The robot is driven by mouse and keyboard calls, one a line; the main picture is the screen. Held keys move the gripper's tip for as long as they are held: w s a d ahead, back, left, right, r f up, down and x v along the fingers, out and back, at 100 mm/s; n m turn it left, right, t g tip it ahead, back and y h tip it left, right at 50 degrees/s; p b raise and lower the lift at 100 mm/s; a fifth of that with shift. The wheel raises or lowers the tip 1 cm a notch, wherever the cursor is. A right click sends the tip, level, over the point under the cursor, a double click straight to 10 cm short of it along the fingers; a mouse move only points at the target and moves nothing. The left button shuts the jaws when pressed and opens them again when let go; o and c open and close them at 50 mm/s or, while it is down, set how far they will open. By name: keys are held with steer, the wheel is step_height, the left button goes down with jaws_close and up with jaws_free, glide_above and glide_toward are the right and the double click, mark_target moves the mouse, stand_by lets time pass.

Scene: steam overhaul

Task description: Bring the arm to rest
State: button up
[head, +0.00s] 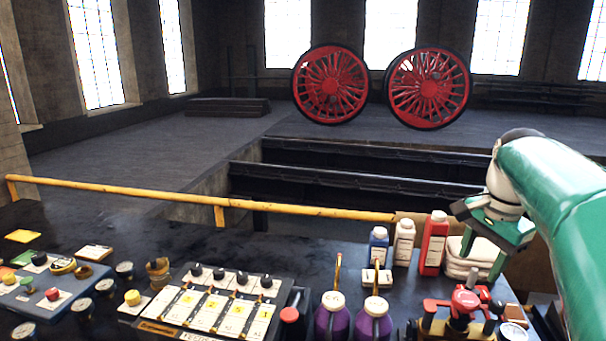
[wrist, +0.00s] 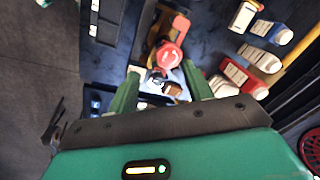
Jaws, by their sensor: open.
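My gripper (head: 488,238) is at the right of the head view, raised above the right end of the dark bench (head: 330,255). Its green jaws are apart with nothing held between them. In the wrist view, the two green fingers (wrist: 160,88) point down over the bench. A red-topped fitting on a brass-coloured base (head: 466,301) stands below the gripper; it also shows just beyond the fingers in the wrist view (wrist: 168,55). My green arm comes in from the right edge and hides part of the bench's right end.
A red bottle (head: 433,245), a white bottle (head: 403,243) and a blue bottle (head: 378,247) stand left of the gripper, near folded cloths (head: 465,257). Two purple oil cans (head: 332,318) and a switch panel (head: 210,303) are nearer. A yellow rail (head: 290,209) runs behind.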

steer(key=s+a+f+n+t, duration=0.2)
steer(key=s+a+f+n, duration=0.3)
steer(key=a, duration=0.5)
steer(key=s+a+f+n+t, duration=0.2)
steer(key=s+a+f+n, duration=0.4)
steer(key=s+a+n, duration=0.3)
steer(key=shift+s+a, duration=0.25)
steer(key=shift+a, duration=0.5)
